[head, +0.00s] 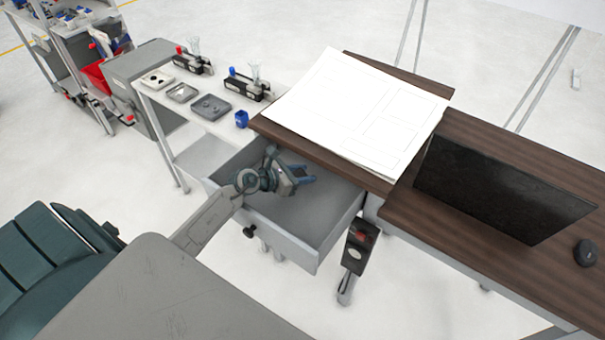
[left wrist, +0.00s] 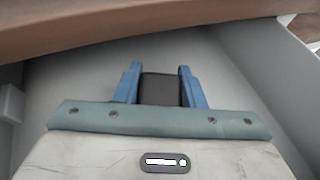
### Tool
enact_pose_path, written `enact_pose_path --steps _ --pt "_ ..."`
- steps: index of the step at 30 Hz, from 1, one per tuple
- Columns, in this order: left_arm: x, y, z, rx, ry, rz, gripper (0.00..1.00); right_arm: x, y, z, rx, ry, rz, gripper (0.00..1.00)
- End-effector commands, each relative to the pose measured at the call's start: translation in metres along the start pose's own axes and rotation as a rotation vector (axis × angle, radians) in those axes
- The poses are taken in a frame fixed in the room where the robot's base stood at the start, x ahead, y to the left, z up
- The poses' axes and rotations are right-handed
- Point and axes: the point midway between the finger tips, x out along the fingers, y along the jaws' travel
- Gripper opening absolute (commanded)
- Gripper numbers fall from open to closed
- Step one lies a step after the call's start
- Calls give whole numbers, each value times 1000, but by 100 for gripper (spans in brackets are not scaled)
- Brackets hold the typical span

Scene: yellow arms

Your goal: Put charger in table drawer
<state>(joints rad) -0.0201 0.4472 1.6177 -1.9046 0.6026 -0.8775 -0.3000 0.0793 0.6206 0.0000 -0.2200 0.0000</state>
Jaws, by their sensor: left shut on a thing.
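The table drawer (head: 322,238) stands pulled out under the dark wooden table (head: 262,127), and its inside is light grey. My left gripper (head: 304,181) is over the open drawer, close to the table's front edge. In the left wrist view its blue fingers (left wrist: 160,85) are shut on the charger (left wrist: 160,90), a dark block between them. Most of the charger is hidden by the gripper. The drawer floor (left wrist: 75,75) shows around it in that view. I cannot tell whether the charger touches the floor. My right gripper is not in view.
A large white sheet (head: 365,105) lies on the table. A dark monitor (head: 490,190) and a round black puck (head: 585,252) are on the right. A control box (head: 359,246) hangs beside the drawer.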

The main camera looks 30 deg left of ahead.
Motion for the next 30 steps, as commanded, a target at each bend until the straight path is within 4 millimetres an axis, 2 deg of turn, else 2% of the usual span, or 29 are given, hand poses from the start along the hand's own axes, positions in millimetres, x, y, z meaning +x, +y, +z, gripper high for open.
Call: enact_pose_path --steps 2,3,6,15,20,23,30 --pt "0 0 -2 -3 2 0 9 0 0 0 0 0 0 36" --pt "0 0 -2 -3 3 0 40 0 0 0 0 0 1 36" --pt "0 0 -3 -3 3 0 58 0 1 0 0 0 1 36" --pt "0 -1 -2 -4 4 0 58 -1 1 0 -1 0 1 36" --pt "-6 0 11 -3 3 0 58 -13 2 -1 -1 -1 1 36" --pt "-20 1 5 2 7 1 58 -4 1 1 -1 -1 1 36" --pt "-66 -1 6 3 7 -2 58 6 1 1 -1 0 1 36"
